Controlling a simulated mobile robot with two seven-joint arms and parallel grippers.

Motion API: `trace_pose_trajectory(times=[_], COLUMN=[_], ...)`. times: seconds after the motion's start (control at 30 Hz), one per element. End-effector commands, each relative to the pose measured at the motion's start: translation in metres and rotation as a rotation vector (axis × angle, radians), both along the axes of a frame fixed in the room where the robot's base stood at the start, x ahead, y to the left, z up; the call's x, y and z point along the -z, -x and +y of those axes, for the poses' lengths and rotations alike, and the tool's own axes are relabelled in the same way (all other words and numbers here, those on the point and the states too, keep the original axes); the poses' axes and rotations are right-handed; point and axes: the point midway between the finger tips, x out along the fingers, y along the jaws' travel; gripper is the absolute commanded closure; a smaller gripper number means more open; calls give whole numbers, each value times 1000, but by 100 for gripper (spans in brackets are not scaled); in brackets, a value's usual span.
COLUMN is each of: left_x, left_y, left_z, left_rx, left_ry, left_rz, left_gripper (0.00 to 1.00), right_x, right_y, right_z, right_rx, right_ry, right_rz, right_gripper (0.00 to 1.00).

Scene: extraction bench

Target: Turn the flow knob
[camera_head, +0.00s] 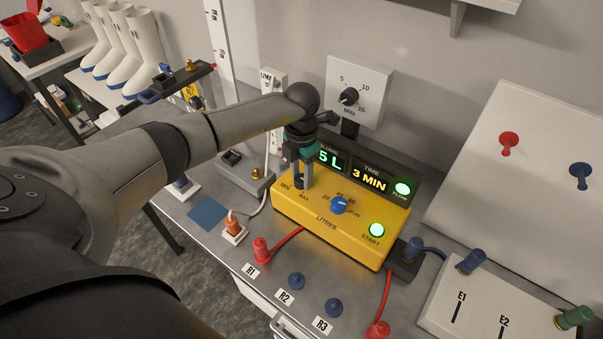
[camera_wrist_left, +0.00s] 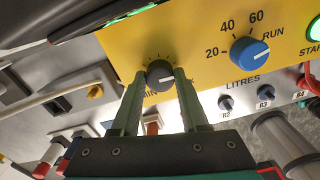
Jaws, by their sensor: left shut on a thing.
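The yellow pump box (camera_head: 338,242) stands on the bench with a lit display reading 5 L and 3 MIN. A small dark knob (camera_wrist_left: 159,76) with a white pointer line and a MIN mark sits on its face; I take it as the flow knob. My left gripper (camera_head: 302,184) reaches down onto the box's left end, and its fingers (camera_wrist_left: 158,88) are shut on this knob, one on each side. The gripper hides the knob in the head view, where MIN and MAX show beside the fingers. My right gripper is not in view.
A blue litres knob (camera_head: 339,205) is close to the right of the fingers. Green lamps marked FLOW (camera_head: 403,188) and START (camera_head: 376,230) are lit. A timer dial (camera_head: 349,96) is on the wall behind. Red and blue plugs stand along the bench front.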

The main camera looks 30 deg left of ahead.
Motion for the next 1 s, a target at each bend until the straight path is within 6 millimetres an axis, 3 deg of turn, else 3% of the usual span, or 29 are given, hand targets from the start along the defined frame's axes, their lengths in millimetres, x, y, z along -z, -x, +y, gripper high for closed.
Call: trace_pose_trajectory(times=[0.4, 0.9, 0.93, 1.0], left_x=[-1, -1, -1, -1], left_y=[-1, -1, -1, -1], left_z=[1, 1, 1, 1], left_rx=[-186, -206, -206, -205], left_ry=[-2, -2, -2, -2], left_rz=[-1, -2, -2, -2], left_gripper=[100, 100, 53, 45], right_x=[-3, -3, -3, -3], right_y=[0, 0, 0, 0], right_z=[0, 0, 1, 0], right_rx=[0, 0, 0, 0], right_ry=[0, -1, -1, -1], right_rz=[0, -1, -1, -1], right_gripper=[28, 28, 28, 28])
